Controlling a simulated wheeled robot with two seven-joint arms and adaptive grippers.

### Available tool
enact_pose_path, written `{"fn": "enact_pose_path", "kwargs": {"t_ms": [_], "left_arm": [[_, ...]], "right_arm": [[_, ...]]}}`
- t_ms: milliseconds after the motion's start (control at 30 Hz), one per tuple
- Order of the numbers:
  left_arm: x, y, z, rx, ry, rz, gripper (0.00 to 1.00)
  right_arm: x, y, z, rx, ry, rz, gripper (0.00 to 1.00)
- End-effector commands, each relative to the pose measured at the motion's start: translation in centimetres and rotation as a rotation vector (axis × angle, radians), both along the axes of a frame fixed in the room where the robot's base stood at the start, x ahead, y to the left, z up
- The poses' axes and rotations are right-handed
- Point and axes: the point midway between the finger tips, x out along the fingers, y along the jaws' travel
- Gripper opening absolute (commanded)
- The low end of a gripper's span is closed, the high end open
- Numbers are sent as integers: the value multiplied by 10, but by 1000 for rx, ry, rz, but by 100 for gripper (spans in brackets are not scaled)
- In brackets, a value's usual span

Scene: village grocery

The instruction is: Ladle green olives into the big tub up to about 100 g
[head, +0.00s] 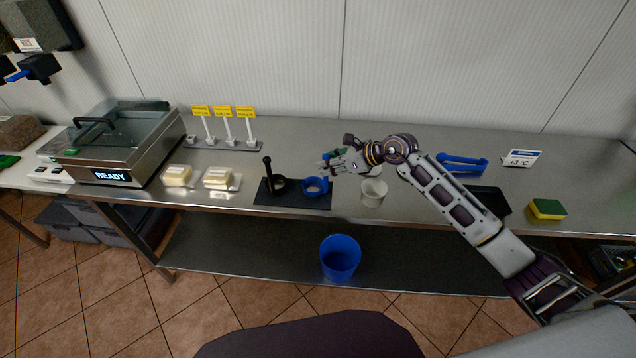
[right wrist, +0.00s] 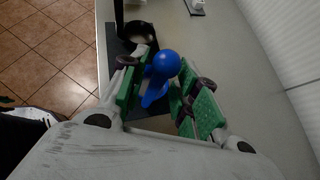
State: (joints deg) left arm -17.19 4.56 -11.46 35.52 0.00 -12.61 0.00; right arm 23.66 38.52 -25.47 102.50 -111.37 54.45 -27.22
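A blue ladle (head: 315,187) stands on a dark mat (head: 292,203) beside a black ladle (head: 275,184) with an upright handle. My right gripper (head: 328,164) is over the blue ladle. In the right wrist view the blue ladle's round knob and handle (right wrist: 166,64) lie between the green-padded fingers of my right gripper (right wrist: 160,92); the fingers look apart, with a gap beside the handle. A white tub (head: 373,195) stands just right of the mat. A second pale container behind it is partly hidden by my right arm. I cannot make out any olives. My left gripper is out of view.
Wrapped pale blocks (head: 220,178) lie left of the mat. A blue bucket (head: 340,262) stands on the lower shelf.

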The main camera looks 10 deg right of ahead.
Motion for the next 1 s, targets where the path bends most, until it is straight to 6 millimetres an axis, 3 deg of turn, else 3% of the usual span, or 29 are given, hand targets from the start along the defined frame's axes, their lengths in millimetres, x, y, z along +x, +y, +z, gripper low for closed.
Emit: {"fn": "enact_pose_path", "kwargs": {"t_ms": [33,200,467,1000], "left_arm": [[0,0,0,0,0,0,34],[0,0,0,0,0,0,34],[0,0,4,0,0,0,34],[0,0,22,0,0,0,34]], "right_arm": [[0,0,0,0,0,0,20],[0,0,0,0,0,0,0],[0,0,6,0,0,0,0],[0,0,39,0,-1,1,0]]}}
